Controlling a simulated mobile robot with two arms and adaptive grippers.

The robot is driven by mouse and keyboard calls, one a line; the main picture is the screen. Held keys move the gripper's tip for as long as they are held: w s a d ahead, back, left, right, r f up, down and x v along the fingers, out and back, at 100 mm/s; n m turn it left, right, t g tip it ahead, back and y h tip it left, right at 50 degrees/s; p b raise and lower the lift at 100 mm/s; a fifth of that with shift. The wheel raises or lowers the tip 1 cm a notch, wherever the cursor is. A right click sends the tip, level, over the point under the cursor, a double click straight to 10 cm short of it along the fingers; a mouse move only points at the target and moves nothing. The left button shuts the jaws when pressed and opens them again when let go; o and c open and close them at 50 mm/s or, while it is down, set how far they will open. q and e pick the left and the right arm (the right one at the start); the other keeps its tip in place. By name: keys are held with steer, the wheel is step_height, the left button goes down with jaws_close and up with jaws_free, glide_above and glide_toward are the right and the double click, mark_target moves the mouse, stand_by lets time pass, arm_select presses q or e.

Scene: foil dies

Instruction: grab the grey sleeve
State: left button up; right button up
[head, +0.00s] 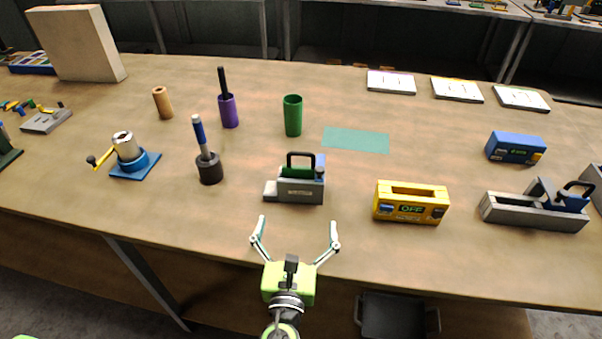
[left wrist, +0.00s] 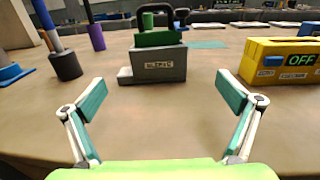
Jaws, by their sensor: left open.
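Two things could be the grey sleeve, and I cannot tell which. One is a dark grey round sleeve (head: 209,170) with a blue and grey rod upright in it; it also shows at the left of the left wrist view (left wrist: 66,66). The other is a light grey metal cylinder (head: 126,148) on a blue crank stand at the left. My left gripper (head: 296,226) is open and empty at the table's front edge, right of and nearer than both. Its spread fingers show in the left wrist view (left wrist: 162,92). My right gripper is not in view.
A grey device with a green top (head: 296,192) stands straight beyond the left gripper. A yellow box (head: 411,203) is to its right. Behind are a purple sleeve (head: 229,113), a green cup (head: 293,117) and a brown tube (head: 162,103). The front left table is clear.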

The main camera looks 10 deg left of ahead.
mark_target(300, 186)
arm_select(q)
steer(key=shift+w+a+r, duration=0.1)
steer(key=shift+w+r, duration=0.05)
steer(key=shift+w, duration=0.45)
steer(key=shift+w+r, duration=0.1)
steer(key=shift+w, duration=0.45)
steer(key=w, duration=0.3)
steer(key=w+p, duration=0.1)
steer(key=w, duration=0.1)
steer(key=shift+w+a+f, duration=0.1)
steer(key=shift+a, duration=0.15)
steer(key=shift+w+f, duration=0.1)
steer(key=shift+w, duration=0.15)
steer(key=shift+w+a+p, duration=0.2)
steer(key=shift+w+p, duration=0.1)
steer(key=shift+w, duration=0.4)
steer(key=w, duration=0.3)
steer(key=shift+w+a+f, duration=0.15)
steer(key=shift+a+f, duration=0.05)
steer(key=shift+a, duration=0.05)
steer(key=shift+w, duration=0.25)
steer(key=shift+s, duration=0.1)
steer(key=shift+c, duration=1.2)
steer(key=c, duration=1.1)
steer(key=shift+r, duration=0.15)
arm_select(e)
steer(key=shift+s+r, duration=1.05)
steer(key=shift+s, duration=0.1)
